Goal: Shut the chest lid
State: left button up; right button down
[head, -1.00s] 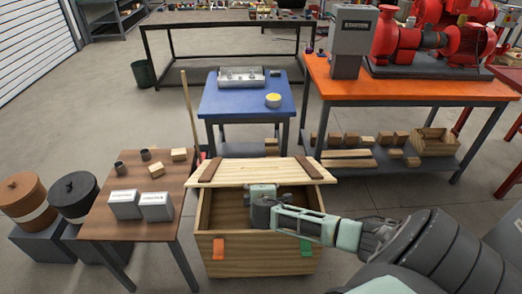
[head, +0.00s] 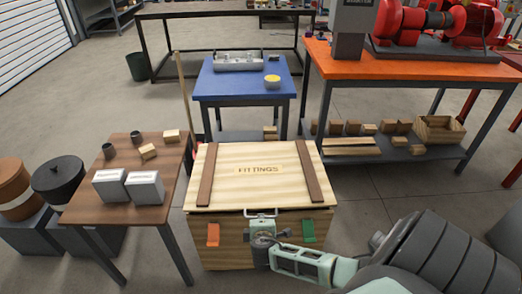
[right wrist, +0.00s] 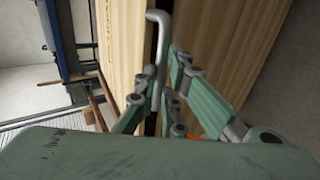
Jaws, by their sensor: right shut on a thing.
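The wooden chest (head: 228,258) stands on the floor in the lower middle of the head view. Its pale lid (head: 232,158), with two brown battens and a FITTINGS label, lies over the opening and hides the inside. A dark strip shows under its front edge; the right wrist view shows a dark gap between two wooden panels. My right gripper (head: 263,238) is at the chest's front, shut on the grey lid handle (head: 262,213). In the right wrist view the handle (right wrist: 158,45) runs down between the fingers (right wrist: 173,80). My left gripper is out of view.
An orange tab (head: 213,235) and a green tab (head: 308,231) sit on the chest front. A brown table (head: 125,205) with boxes and blocks stands close on the left. A blue table (head: 247,85) is behind, an orange bench (head: 420,72) behind right. Floor right of the chest is clear.

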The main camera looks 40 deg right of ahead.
jog(key=shift+w+d+r, duration=0.1)
jog(key=shift+d, duration=0.1)
jog(key=c, duration=1.8)
grip_release()
jog(key=shift+a, duration=0.1)
jog(key=v, duration=1.2)
